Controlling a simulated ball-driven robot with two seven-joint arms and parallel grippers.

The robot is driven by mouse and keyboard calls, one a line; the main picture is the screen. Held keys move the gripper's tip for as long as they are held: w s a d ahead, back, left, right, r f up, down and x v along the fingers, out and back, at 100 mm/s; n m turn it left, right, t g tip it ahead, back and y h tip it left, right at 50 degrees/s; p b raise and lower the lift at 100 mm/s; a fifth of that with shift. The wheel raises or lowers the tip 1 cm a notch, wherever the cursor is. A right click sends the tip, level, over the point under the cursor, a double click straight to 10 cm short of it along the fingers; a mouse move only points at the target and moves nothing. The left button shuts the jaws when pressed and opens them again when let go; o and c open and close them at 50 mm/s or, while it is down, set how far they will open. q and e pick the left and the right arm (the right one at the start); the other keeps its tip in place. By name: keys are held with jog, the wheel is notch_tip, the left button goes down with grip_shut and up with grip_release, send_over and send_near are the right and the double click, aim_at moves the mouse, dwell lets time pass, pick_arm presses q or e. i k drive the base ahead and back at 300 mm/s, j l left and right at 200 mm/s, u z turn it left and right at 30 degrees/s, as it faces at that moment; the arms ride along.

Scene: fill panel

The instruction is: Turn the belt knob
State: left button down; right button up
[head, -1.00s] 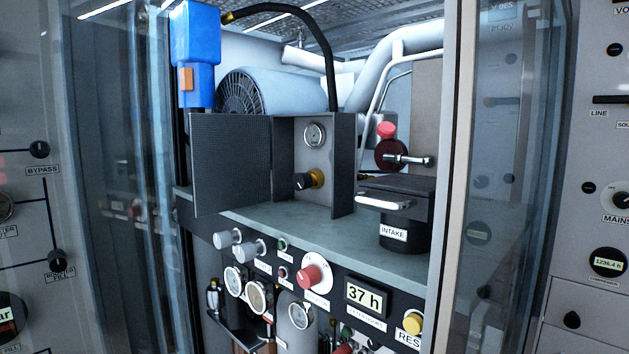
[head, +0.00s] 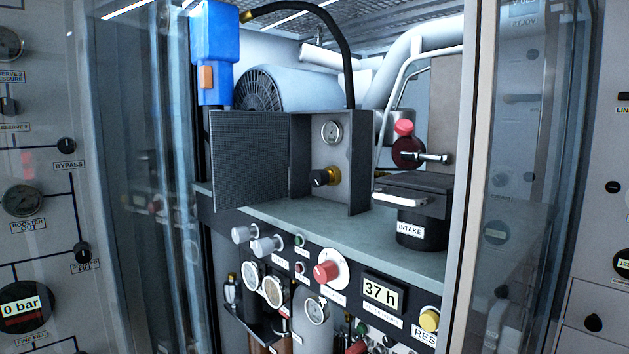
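No label reading "belt" is legible, so I cannot tell which knob is the belt knob. A black knob on a brass fitting (head: 322,177) sits inside an open dark box below a small gauge (head: 331,131). A red knob on a white round plate (head: 327,271) is on the black front panel. Two silver knobs (head: 244,234) (head: 266,246) stick out at that panel's left end. The small labels under these knobs are too blurred to read. Neither of my grippers is in view.
Glass doors (head: 150,190) stand open at both sides of the cabinet. A perforated dark flap (head: 250,160) stands beside the box. A black INTAKE canister (head: 424,225), a 37 h display (head: 381,293) and a yellow button (head: 429,320) are at the right. The grey-green shelf (head: 340,225) is partly bare.

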aim_at(317, 178)
jog(key=i+j+z, duration=0.35)
jog(key=j, duration=0.25)
jog(key=i+j+z, duration=0.15)
jog(key=j, duration=0.2)
jog(key=i, duration=0.05)
